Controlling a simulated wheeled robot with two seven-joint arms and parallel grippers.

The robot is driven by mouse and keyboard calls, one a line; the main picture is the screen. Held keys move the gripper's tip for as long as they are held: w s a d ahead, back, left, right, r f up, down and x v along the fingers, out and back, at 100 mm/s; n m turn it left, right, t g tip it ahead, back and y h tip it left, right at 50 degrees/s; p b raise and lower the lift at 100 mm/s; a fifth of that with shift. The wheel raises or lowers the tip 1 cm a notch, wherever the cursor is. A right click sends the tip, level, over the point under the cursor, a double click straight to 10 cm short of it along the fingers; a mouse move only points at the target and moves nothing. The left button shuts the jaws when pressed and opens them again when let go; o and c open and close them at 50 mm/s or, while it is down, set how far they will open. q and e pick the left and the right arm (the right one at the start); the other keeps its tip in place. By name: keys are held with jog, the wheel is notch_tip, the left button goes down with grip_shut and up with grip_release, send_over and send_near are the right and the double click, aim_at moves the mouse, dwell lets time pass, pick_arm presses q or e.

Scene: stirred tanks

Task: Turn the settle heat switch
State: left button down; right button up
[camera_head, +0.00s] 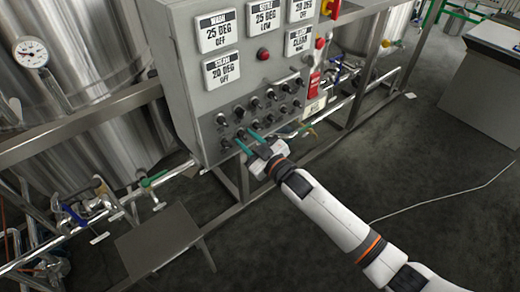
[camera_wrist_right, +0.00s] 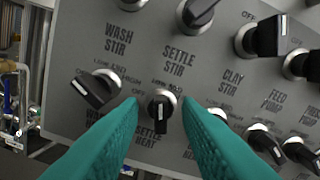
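The settle heat switch is a black knob (camera_wrist_right: 160,108) on a silver collar, below the SETTLE STIR label. Its white pointer line points down in the right wrist view, and the label under it is partly covered. My right gripper (camera_wrist_right: 160,105) has teal fingers that stand apart, one on each side of this knob. I cannot tell whether they touch it. In the head view the right gripper (camera_head: 247,141) reaches the lower knob row of the grey control panel (camera_head: 200,95). The SETTLE display (camera_head: 265,18) reads 25 DEG LOW. My left gripper is not in view.
Other knobs sit close around, such as the settle stir knob (camera_wrist_right: 198,14) above and the wash heat knob (camera_wrist_right: 95,88) at left. A steel tank (camera_head: 85,60) and pipes stand left of the panel. The floor (camera_head: 350,180) at right is mostly clear.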

jog(key=v, duration=1.1)
jog(key=shift+b, duration=0.45)
jog(key=shift+s+d, duration=0.1)
jog(key=s+d+f+m+g+h, duration=0.2)
jog(key=d+f+h, duration=0.15)
jog(key=f, duration=0.75)
jog(key=s+d+f+m+g+h, duration=0.1)
jog(key=s+d+f+m+h, duration=0.3)
jog(key=f, duration=0.7)
jog(key=s+d+f+g+h, duration=0.15)
jog(key=d+f, duration=0.35)
jog(key=f, duration=0.5)
jog(key=s+d+f+m+g, duration=0.1)
jog(key=s+d+f+g, duration=0.1)
jog(key=s+f, duration=0.45)
jog(key=s+d+f+g, duration=0.2)
jog(key=s+f, duration=0.4)
jog(key=s, duration=0.2)
jog(key=s+f+m+g, duration=0.1)
jog(key=s+f+g, duration=0.1)
jog(key=s, duration=0.9)
jog(key=s+f+g+h, duration=0.1)
jog(key=s+f+g, duration=0.2)
jog(key=s, duration=0.7)
notch_tip(320, 180, down, 3)
jog(key=shift+s+r+m+h+p, duration=0.2)
jog(key=shift+s+m+h+p, duration=0.1)
jog(key=shift+s+m, duration=0.1)
